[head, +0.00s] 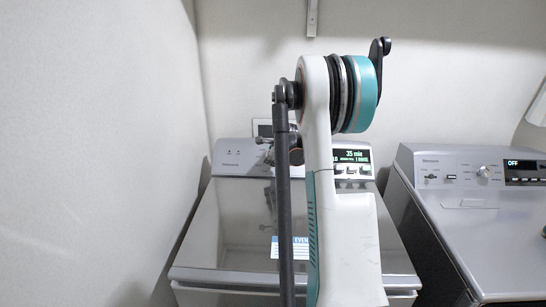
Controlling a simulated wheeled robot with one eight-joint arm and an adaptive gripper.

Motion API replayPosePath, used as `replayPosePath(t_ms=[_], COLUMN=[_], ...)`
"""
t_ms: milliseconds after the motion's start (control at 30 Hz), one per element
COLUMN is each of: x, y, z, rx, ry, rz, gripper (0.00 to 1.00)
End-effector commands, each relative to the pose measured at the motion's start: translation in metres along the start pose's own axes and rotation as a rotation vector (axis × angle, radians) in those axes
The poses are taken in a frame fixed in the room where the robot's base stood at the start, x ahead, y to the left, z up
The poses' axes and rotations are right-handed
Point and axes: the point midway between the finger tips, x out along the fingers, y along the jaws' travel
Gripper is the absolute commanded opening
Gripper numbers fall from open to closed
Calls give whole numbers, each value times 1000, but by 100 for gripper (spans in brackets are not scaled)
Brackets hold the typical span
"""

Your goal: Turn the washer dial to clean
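The topload washer (230,225) stands in the middle with its lid down. Its control panel (232,158) runs along the back, with a lit display (353,157) that reads "35 min" and small buttons below it. My arm stands upright in front of the panel's middle and covers that part. I cannot make out the washer's dial; it seems hidden behind my arm. A dark part that looks like my gripper (265,148) shows just left of the arm, in front of the panel. Its fingers are too small and too covered to read, and I cannot tell whether it touches anything.
A second grey machine (490,225) stands at the right, with a silver knob (485,172) and a display (524,165) reading "OFF". A dark gap separates the machines. A white wall (95,150) is close on the left. A blue and white label (288,246) is on the washer's lid.

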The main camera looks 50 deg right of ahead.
Motion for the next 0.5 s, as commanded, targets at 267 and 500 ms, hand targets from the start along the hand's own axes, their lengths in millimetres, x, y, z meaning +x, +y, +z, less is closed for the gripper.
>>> replayPosePath(t_ms=[267,500], x=[0,0], y=[1,1], z=[0,0], rx=[80,96], ry=[1,1], rz=[-22,-27], gripper=[20,20])
